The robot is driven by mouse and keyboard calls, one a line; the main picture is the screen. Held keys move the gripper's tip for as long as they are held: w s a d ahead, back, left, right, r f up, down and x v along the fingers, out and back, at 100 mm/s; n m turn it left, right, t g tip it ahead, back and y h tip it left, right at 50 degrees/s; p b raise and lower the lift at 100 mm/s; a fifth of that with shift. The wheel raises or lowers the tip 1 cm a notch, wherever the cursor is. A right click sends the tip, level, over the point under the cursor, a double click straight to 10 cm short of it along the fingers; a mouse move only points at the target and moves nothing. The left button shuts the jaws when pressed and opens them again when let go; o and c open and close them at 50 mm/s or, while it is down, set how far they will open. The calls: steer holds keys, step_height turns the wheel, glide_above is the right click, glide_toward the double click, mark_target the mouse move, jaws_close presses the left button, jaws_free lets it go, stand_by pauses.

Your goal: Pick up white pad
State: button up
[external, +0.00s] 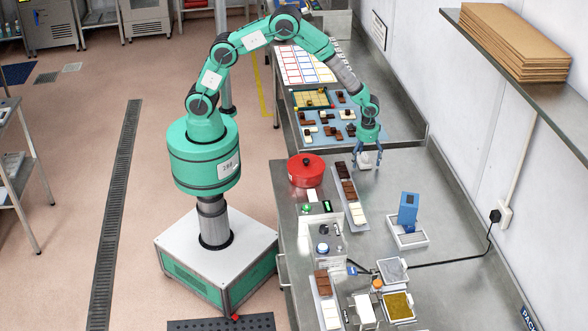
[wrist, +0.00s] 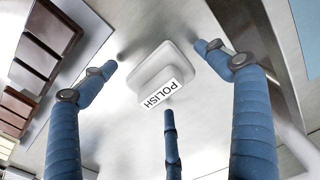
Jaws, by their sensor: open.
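The white pad (wrist: 165,66) lies on the steel worktop below my gripper in the wrist view. It has rounded edges, a raised middle and a label reading "POLISH". In the external view the pad (external: 364,161) shows small under the fingers. My gripper (wrist: 165,75) has blue fingers spread around the pad, one on the left, one on the right and one at the bottom of the picture. No finger visibly touches it. In the external view my gripper (external: 367,155) hangs down over the worktop, with no object held.
A tray of chocolate bars (external: 352,195) lies left of the pad, close to the left finger in the wrist view. A red pot (external: 306,170) stands farther left. A blue device (external: 408,208) stands to the lower right. Bare steel (external: 395,172) lies right of the pad.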

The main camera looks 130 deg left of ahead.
mark_target(365, 155)
stand_by(0.5)
steer(key=c, duration=1.5)
steer(key=shift+r, duration=0.15)
step_height(365, 155, up, 10)
steer(key=shift+f+p, duration=0.1)
steer(key=shift+p, duration=0.25)
